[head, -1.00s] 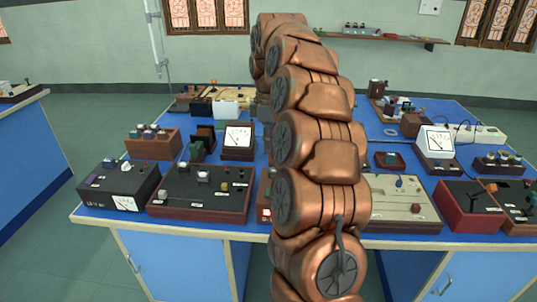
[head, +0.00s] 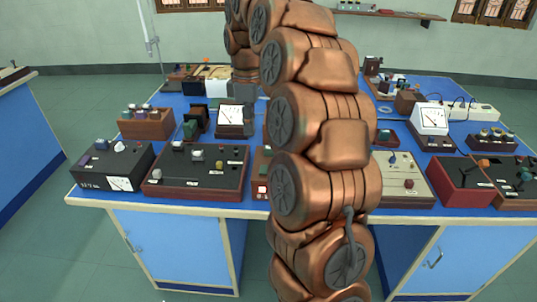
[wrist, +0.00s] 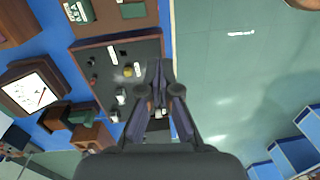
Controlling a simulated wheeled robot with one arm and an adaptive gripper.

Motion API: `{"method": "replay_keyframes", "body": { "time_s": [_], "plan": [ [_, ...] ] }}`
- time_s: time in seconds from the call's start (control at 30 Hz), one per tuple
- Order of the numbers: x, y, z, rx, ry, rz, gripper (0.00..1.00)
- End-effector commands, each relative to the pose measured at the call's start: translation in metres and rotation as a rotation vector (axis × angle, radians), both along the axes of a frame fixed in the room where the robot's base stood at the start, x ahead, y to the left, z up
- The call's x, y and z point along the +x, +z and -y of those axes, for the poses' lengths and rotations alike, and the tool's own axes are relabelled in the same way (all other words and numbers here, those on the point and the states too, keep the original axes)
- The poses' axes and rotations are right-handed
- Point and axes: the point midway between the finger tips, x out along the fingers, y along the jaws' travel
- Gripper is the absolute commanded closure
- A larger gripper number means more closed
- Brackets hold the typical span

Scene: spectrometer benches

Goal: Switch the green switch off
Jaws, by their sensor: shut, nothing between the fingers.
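My gripper (wrist: 158,108) shows in the wrist view, its fingers shut and empty. It is over the front edge of a dark control board (wrist: 150,48) with a reddish rim. The board carries several small knobs and white labels, and a yellowish knob (wrist: 128,71) lies just left of the fingertips. In the head view the same board (head: 180,183) stands at the front of the blue bench, left of my arm. My arm hides the gripper there. I cannot make out for certain which control is the green switch; a greenish block (wrist: 78,11) shows at top left in the wrist view.
A meter (head: 230,116) stands behind the board. A black box with a dial (head: 85,164) is at its left. Open floor (wrist: 235,75) lies beyond the bench's front edge.

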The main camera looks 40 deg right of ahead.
Motion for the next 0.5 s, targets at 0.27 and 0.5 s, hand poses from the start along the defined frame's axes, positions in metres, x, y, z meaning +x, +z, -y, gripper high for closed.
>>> {"method": "replay_keyframes", "body": {
  "time_s": [0.27, 0.5],
  "plan": [
    [-0.062, -0.006, -0.077, -0.018, -0.131, -0.026, 1.0],
    [-0.128, -0.024, -0.125, -0.045, -0.283, -0.051, 1.0]
  ]
}}
